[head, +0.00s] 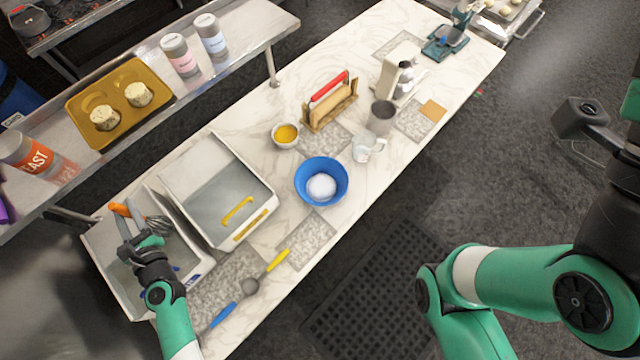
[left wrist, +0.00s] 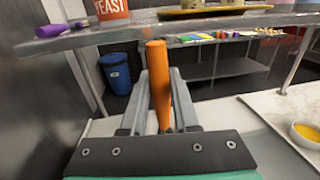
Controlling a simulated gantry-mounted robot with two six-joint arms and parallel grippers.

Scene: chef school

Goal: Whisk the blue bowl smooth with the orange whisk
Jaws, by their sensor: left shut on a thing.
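The orange whisk (head: 120,209) is in my left gripper (head: 128,228), at the lower left of the head view over the left white bin. Its wire head (head: 158,224) points right, over the bin. In the left wrist view the orange handle (left wrist: 159,85) stands between the two fingers, which are shut on it. The blue bowl (head: 341,188) stands upright on the marble counter near the middle, with a white mound (head: 321,186) in it. It is well to the right of my left gripper.
The left bin (head: 98,245) and a second bin (head: 185,180) holding a yellow-handled tool lie left of the blue bowl. A small bowl of yellow liquid (head: 286,134), a toast rack (head: 329,104) and a glass jug (head: 366,149) stand around it. A steel shelf (head: 222,62) runs behind.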

